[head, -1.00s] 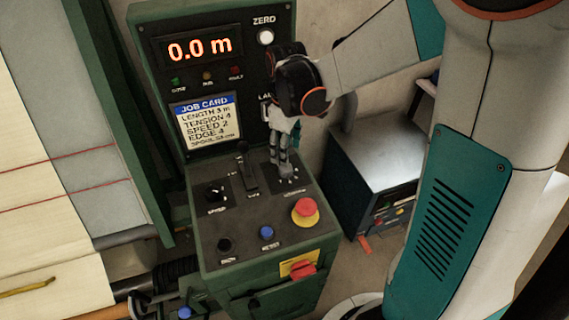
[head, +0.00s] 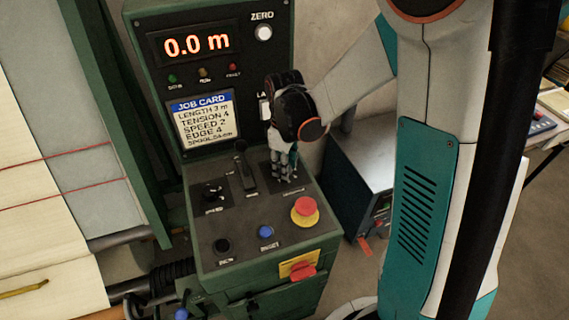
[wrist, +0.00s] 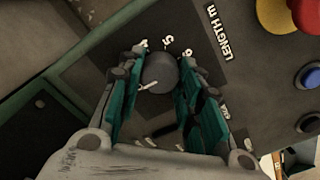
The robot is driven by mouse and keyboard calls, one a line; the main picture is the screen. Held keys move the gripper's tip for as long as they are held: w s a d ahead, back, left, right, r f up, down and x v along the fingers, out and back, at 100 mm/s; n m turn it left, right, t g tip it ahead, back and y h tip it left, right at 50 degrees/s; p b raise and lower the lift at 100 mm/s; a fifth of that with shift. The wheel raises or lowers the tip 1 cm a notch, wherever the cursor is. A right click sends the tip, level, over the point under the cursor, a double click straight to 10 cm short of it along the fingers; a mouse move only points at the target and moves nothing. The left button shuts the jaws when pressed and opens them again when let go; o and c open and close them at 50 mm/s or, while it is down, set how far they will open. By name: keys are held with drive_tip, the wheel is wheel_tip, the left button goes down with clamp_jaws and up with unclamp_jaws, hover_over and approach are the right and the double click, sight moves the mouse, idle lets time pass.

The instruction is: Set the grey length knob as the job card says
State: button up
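The grey length knob (wrist: 160,70) sits on the console beside the label "LENGTH m" in the wrist view. A white mark on it points to the lower left, toward one finger. A 5 shows on its scale; other numerals are partly hidden. My gripper (wrist: 163,62) is open with its fingers on either side of the knob; I cannot tell whether they touch it. In the head view, my gripper (head: 285,173) points down and hides most of the knob. The job card (head: 203,120) lists LENGTH, seemingly 3 m, TENSION 4, SPEED 2 and EDGE 4.
The display (head: 195,43) reads 0.0 m. A black lever (head: 244,165) and the speed knob (head: 212,193) stand left of my gripper. A red mushroom button (head: 305,210) and a blue button (head: 265,232) are nearer the front.

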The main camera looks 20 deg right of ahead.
drive_tip(key=shift+c, duration=0.5)
drive_tip(key=m, duration=0.3)
drive_tip(key=shift+m+b, duration=0.4)
drive_tip(key=m, duration=0.4)
drive_tip(key=shift+m, duration=0.4)
drive_tip(key=shift+b, duration=0.3)
drive_tip(key=o, duration=1.1)
